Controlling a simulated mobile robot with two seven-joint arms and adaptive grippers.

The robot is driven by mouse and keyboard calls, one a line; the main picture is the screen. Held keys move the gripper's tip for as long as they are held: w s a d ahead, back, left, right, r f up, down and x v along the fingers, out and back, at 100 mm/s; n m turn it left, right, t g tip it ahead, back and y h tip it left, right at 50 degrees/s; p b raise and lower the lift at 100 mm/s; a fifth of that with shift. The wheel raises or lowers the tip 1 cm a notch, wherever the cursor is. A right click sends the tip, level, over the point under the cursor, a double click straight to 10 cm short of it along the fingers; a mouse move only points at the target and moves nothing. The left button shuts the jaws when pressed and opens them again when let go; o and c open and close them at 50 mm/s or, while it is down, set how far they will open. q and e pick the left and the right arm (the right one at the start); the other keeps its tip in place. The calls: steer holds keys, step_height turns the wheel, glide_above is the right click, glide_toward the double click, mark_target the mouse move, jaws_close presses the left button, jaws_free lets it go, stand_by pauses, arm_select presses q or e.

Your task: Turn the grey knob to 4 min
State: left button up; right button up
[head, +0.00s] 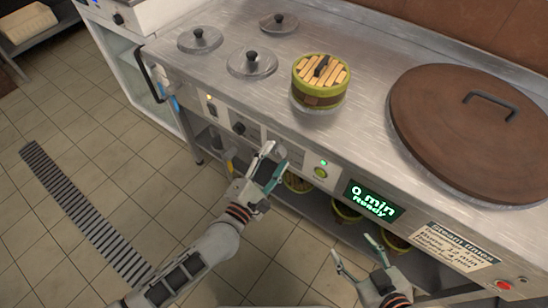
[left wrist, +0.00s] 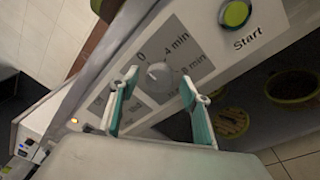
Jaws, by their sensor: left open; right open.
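The grey knob (left wrist: 158,75) sits on a dark grey dial plate in the left wrist view. Labels around it read 0, 4 min and 8 min; its pointer is too small to read surely. My left gripper (left wrist: 160,80) is open, with one finger on each side of the knob; contact cannot be told. In the head view my left gripper (head: 275,157) is at the counter's front panel and hides the knob. The display (head: 374,199) reads "0 min Ready". My right gripper (head: 353,248) is open and empty, low in front of the counter.
A green Start button (head: 320,172) is right of the dial. A black knob (head: 239,128) is on the panel to the left. A bamboo steamer (head: 320,82), several steel lids and a big brown lid (head: 465,130) are on the counter. A steam-times sign (head: 461,248) and red button (head: 503,285) are at right.

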arm_select(q)
steer(key=c, duration=1.1)
